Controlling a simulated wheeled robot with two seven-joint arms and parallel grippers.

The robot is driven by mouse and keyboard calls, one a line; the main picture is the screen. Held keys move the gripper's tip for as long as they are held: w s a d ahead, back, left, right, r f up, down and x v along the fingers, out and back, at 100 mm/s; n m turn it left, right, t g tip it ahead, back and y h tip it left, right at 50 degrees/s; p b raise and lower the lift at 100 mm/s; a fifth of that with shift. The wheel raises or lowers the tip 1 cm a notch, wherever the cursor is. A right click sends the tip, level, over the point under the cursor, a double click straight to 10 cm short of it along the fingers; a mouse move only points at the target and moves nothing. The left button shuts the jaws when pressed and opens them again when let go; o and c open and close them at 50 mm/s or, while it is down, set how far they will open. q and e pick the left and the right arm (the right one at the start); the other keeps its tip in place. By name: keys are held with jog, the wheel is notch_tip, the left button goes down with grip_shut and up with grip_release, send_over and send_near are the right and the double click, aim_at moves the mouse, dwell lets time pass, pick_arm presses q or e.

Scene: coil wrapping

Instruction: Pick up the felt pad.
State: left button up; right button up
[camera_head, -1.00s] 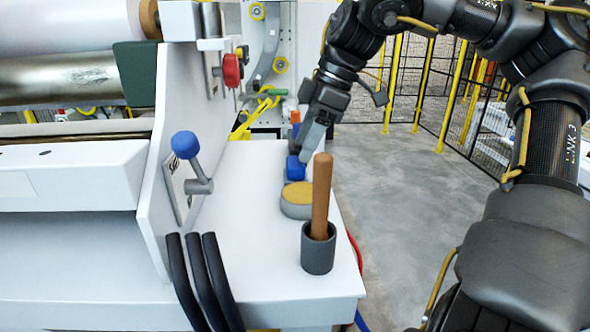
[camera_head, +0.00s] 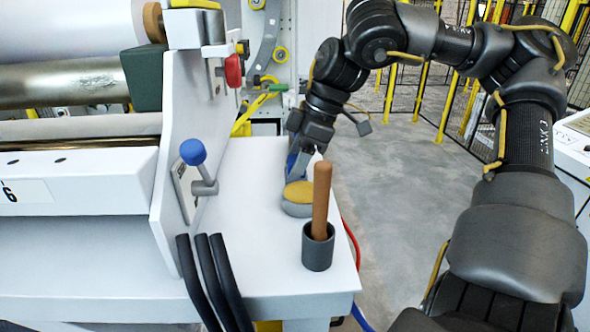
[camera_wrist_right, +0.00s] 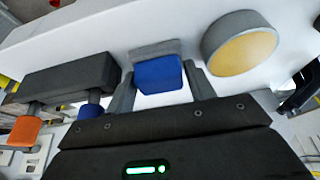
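The blue-topped block with a grey base (camera_wrist_right: 158,73), which appears to be the felt pad, stands on the white ledge. In the head view only a bit of its blue (camera_head: 292,163) shows behind my gripper. My right gripper (camera_head: 299,171) is down at it. In the right wrist view its two fingers stand apart on either side of the blue part, and I cannot see them pressing on it. My left gripper is not in view.
A round grey piece with a yellow top (camera_head: 300,193) sits close beside it. A grey cup (camera_head: 317,248) with a wooden handle (camera_head: 321,200) stands nearer. A grey block (camera_wrist_right: 70,75) lies on the other side. A blue-knobbed lever (camera_head: 193,152) is on the machine's side plate.

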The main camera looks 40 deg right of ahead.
jog(key=shift+c, duration=0.3)
jog(key=shift+r, duration=0.25)
notch_tip(320, 180, up, 9)
jog(key=b, duration=0.3)
jog(key=shift+f, duration=0.15)
jog(key=shift+r, duration=0.4)
